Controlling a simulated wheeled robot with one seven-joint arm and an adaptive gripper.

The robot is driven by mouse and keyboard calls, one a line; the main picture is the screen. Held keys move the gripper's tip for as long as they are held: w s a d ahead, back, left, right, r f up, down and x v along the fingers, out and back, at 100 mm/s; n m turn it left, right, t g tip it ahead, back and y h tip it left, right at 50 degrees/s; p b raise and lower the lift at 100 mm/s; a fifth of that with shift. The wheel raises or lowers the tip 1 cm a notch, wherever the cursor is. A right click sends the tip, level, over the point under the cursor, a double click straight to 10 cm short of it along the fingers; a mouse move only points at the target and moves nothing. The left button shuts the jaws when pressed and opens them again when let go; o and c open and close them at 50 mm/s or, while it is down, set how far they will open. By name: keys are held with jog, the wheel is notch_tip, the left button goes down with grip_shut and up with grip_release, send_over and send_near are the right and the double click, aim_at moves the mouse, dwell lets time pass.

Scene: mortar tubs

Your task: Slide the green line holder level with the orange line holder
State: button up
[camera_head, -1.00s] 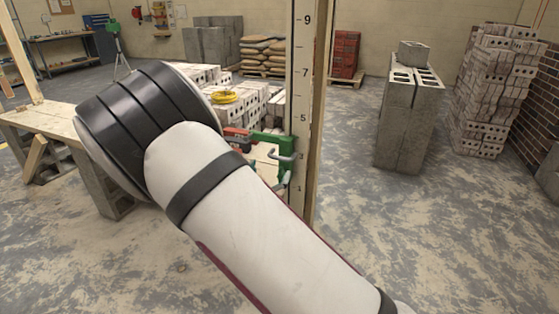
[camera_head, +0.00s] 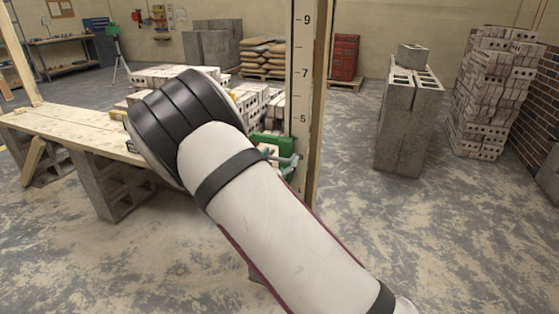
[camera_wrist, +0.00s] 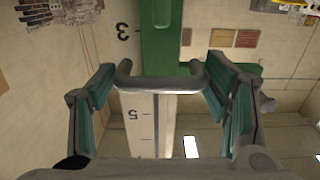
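The green line holder (camera_head: 270,142) sits on the upright numbered pole (camera_head: 301,75), a little below the 5 mark. In the wrist view the green holder (camera_wrist: 162,55) is at the top centre, with its grey bent handle (camera_wrist: 160,84) in front of the pole. My gripper (camera_wrist: 160,75) is open, with one teal-padded finger at each end of the handle. I cannot tell whether the fingers touch it. In the head view my arm hides most of the gripper. I cannot make out the orange line holder in either view now.
A plank bench (camera_head: 75,132) on concrete blocks stands at the left. Stacked blocks (camera_head: 408,120) and a brick stack (camera_head: 492,95) stand at the right. White bricks (camera_head: 175,76) lie behind my arm.

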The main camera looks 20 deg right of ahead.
jog(key=c, duration=0.8)
jog(key=shift+o, duration=0.2)
notch_tip(320, 180, up, 34)
jog(key=p, duration=1.6)
jog(key=shift+d, duration=0.15)
jog(key=shift+f, duration=0.1)
jog(key=o, duration=1.4)
jog(key=v, duration=1.2)
jog(key=shift+f, duration=0.15)
